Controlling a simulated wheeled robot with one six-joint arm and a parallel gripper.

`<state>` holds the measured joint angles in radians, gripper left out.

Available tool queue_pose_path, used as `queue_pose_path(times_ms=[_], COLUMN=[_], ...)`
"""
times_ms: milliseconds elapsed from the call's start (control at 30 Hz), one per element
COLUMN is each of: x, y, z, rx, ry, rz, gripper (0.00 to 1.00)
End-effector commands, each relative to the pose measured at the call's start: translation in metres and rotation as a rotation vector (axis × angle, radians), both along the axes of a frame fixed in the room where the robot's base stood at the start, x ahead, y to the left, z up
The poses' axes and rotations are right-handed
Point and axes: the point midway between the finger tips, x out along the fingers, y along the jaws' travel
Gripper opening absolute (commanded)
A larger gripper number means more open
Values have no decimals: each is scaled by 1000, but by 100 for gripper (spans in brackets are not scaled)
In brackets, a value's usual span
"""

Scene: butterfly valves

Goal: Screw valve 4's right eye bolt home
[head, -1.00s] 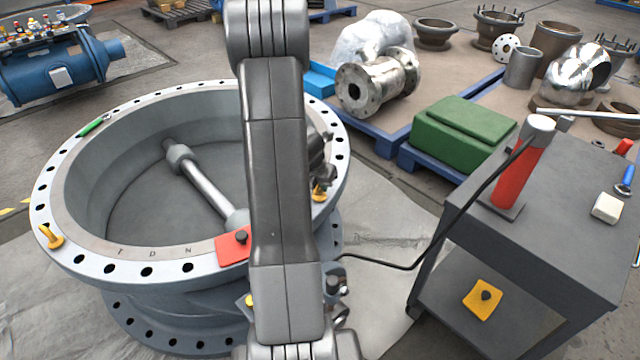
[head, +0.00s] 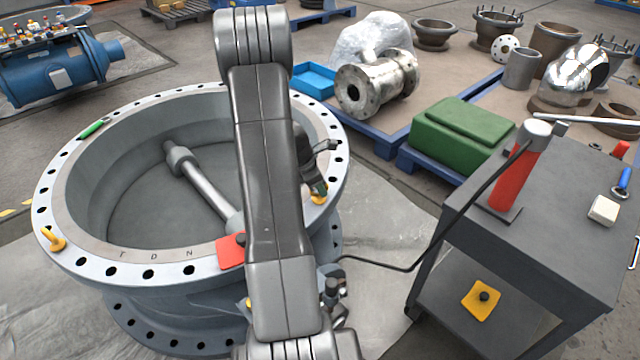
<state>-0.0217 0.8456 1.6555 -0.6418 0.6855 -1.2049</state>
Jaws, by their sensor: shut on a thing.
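Valve 4 is taken to be the large grey valve body (head: 110,262) with a drilled top flange, open at the top with a shaft across its bore. Its right yellow eye bolt (head: 319,198) stands at the flange's right side. My gripper (head: 319,188) comes down on this eye bolt from above and is shut on it. The fingers are small and partly dark here, and the bolt's thread and seat are hidden. Another yellow eye bolt (head: 54,240) stands on the flange's left side.
My arm crosses the middle of the view and hides part of the valve. A red plate (head: 231,250) and a green tool (head: 95,128) lie on the flange. A dark cart (head: 550,230) with a red cylinder (head: 513,177) stands at right; a black cable (head: 390,267) runs from it.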

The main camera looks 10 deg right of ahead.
Motion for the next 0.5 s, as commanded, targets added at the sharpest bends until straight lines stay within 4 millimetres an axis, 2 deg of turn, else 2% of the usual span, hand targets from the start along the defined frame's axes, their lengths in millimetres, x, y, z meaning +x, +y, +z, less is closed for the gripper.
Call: queue_pose_path(times_ms=[500], x=[-1], y=[0], z=[2], rx=[1], ry=[1], rz=[-490], gripper=[0])
